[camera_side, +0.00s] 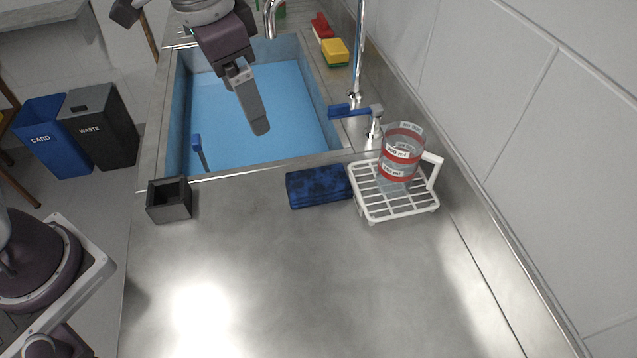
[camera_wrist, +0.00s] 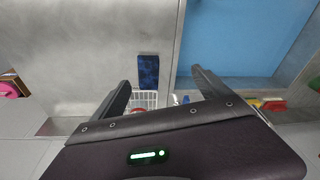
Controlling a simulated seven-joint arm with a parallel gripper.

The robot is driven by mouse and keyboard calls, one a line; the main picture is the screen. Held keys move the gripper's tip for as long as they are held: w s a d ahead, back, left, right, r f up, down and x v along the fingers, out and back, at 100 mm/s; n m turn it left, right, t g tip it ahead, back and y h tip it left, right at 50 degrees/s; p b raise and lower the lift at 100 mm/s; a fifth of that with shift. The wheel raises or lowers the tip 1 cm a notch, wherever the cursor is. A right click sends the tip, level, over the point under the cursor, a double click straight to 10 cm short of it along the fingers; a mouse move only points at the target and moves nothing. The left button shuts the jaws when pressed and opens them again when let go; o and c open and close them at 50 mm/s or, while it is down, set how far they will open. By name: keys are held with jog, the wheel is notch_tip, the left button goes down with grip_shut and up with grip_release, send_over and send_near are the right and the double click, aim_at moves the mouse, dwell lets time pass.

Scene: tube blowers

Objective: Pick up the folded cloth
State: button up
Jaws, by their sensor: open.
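The folded cloth (camera_side: 319,186) is a dark blue, patterned, flat block. It lies on the steel counter in front of the sink, beside the left edge of a white wire rack (camera_side: 395,203). My gripper (camera_side: 256,118) hangs over the sink, above and behind the cloth and apart from it. The wrist view shows the two fingers of my gripper (camera_wrist: 162,84) spread wide with nothing held between them. The cloth (camera_wrist: 148,72) appears there near the middle, between the finger directions.
A clear cup with red bands (camera_side: 401,155) stands on the rack. A small dark open box (camera_side: 169,200) sits at the counter's left edge. Taps (camera_side: 358,60) rise along the sink's right side. Sponges (camera_side: 335,52) lie behind. The front counter is clear.

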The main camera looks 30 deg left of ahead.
aim_at(318, 180)
jog(key=w+d+f+m, duration=0.1)
jog(key=d+f, duration=0.1)
jog(key=f, duration=0.2)
jog(key=w+d+f+m+g, duration=0.1)
jog(key=w+d+f, duration=0.1)
jog(key=d+f, duration=0.1)
jog(key=w+d+f+m, duration=0.1)
jog(key=w+d+f, duration=0.1)
jog(key=f, duration=0.2)
jog(key=shift+w+d+f+g, duration=0.1)
jog(key=shift+d+f+g, duration=0.1)
jog(key=shift+f+g, duration=0.2)
jog(key=f, duration=0.2)
jog(key=w+f, duration=0.1)
jog(key=f, duration=0.2)
jog(key=d+f, duration=0.1)
jog(key=f, duration=0.2)
jog(key=shift+w+f, duration=0.15)
jog(key=shift+f, duration=0.05)
jog(key=c, duration=1.6)
jog(key=shift+o, duration=0.2)
notch_tip(318, 180, up, 10)
jog(key=shift+r, duration=0.1)
